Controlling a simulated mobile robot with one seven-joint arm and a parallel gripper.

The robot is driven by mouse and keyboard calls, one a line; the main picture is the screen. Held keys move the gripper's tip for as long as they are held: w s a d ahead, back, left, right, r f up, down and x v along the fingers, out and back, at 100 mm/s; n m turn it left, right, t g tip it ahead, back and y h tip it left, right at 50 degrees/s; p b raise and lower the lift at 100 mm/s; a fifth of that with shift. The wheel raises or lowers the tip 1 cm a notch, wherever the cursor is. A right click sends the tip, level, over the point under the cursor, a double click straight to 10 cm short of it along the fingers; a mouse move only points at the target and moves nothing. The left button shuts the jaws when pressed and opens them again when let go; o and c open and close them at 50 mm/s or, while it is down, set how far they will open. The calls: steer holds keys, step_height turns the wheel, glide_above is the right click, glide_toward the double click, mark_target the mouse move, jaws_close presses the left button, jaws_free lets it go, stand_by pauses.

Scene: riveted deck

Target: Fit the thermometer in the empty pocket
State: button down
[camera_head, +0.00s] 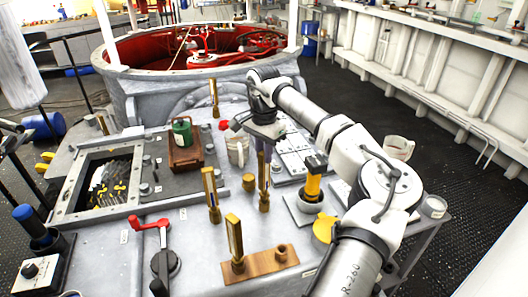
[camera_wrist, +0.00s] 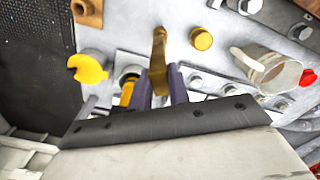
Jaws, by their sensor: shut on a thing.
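My gripper (camera_head: 265,150) points down with its purple fingers shut on a brass thermometer (camera_head: 263,178), which hangs upright over the grey deck. In the wrist view the held thermometer (camera_wrist: 158,58) stands between the fingers. I cannot tell whether its lower end touches the deck. A wooden block (camera_head: 262,265) at the front holds an upright brass thermometer (camera_head: 235,238) at its left and a short, empty-looking brass pocket (camera_head: 281,251) at its right. A short brass cylinder (camera_head: 249,182) stands just left of the held thermometer. It also shows in the wrist view (camera_wrist: 202,38).
Other upright brass thermometers stand left (camera_head: 211,195) and at the back (camera_head: 214,98). A yellow and black tool (camera_head: 314,180) stands in a cup at right, near a yellow piece (camera_head: 323,230). A mug (camera_head: 237,152), green bottle (camera_head: 182,132) and red-handled crank (camera_head: 150,225) also stand around.

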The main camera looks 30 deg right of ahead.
steer(key=shift+f+b, duration=0.5)
steer(key=shift+f, duration=0.5)
steer(key=c, duration=1.3)
jaws_free()
steer(key=shift+o, duration=0.2)
step_height(320, 180, up, 14)
steer(key=b, duration=0.1)
steer(key=shift+f, duration=0.15)
